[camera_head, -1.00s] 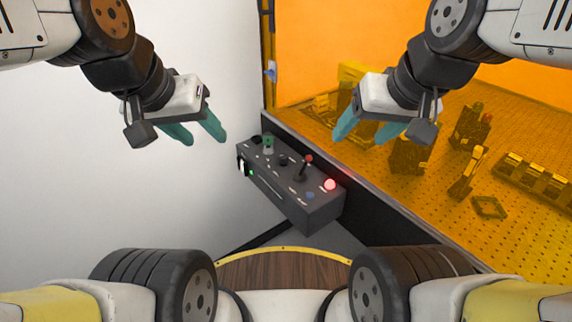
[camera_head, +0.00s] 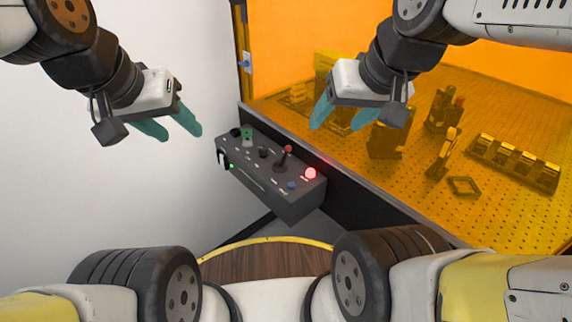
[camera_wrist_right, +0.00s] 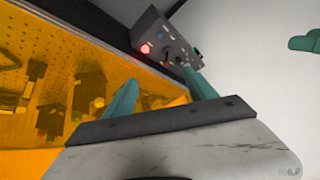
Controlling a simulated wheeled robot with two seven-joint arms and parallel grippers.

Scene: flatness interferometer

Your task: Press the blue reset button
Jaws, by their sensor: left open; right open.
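The blue button (camera_head: 292,185) is a small disc near the front right end of the top of a dark grey control box (camera_head: 257,183). A lit red button (camera_head: 310,173) is just right of it. My right gripper (camera_head: 340,117) is open and empty, above and to the right of the box. My left gripper (camera_head: 181,132) is open and empty, to the left of the box. Neither touches it.
A joystick with a red knob (camera_head: 287,149), a green control (camera_head: 247,132) and black knobs also stand on the box. Behind it, an orange transparent panel (camera_head: 400,60) encloses a perforated bench with optical parts. A white wall (camera_head: 90,190) is at left.

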